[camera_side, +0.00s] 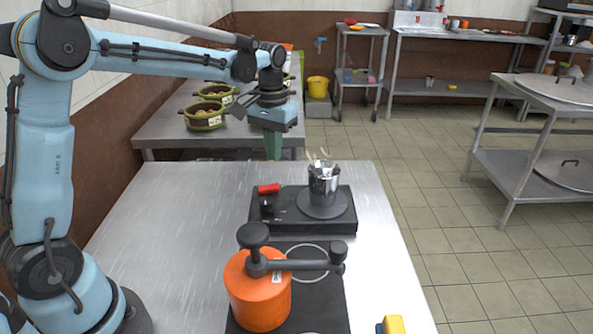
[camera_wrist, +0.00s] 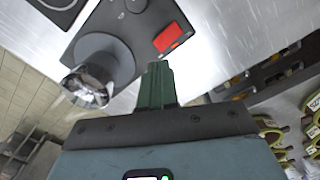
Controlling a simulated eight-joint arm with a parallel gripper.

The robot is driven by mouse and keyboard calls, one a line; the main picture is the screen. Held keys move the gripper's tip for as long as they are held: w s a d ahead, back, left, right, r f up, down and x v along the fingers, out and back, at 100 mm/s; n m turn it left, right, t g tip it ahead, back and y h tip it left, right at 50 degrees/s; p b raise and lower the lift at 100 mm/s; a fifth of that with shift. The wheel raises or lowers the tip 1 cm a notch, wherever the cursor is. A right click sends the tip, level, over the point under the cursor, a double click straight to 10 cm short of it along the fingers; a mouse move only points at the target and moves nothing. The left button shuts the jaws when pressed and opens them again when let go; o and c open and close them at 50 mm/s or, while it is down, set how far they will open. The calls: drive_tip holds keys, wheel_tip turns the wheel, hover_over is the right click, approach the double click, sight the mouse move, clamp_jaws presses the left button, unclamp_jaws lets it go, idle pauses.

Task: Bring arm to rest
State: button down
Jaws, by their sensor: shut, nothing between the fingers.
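My gripper (camera_side: 272,146) hangs at the end of the blue arm, above the far edge of the steel table (camera_side: 170,230), pointing down. Its green fingers are shut together and hold nothing. The fingers also show in the wrist view (camera_wrist: 157,70). In the wrist view the pot (camera_wrist: 88,85) is to the left of the fingers.
The pot stands on a black burner unit (camera_side: 285,222) with a red part (camera_side: 268,188). An orange pot (camera_side: 257,295) with a dark handle sits at the front. Green pots (camera_side: 205,116) stand on a table behind. Shelves and a yellow bucket (camera_side: 318,87) are farther back.

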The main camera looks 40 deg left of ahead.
drive_tip(key=s+d+r+m+t, duration=0.1)
drive_tip(key=s+d+m+t, duration=0.2)
drive_tip(key=s, duration=1.2)
drive_tip(key=shift+d+t, duration=1.55)
drive_tip(key=shift+t, duration=0.55)
drive_tip(key=shift+w, duration=0.1)
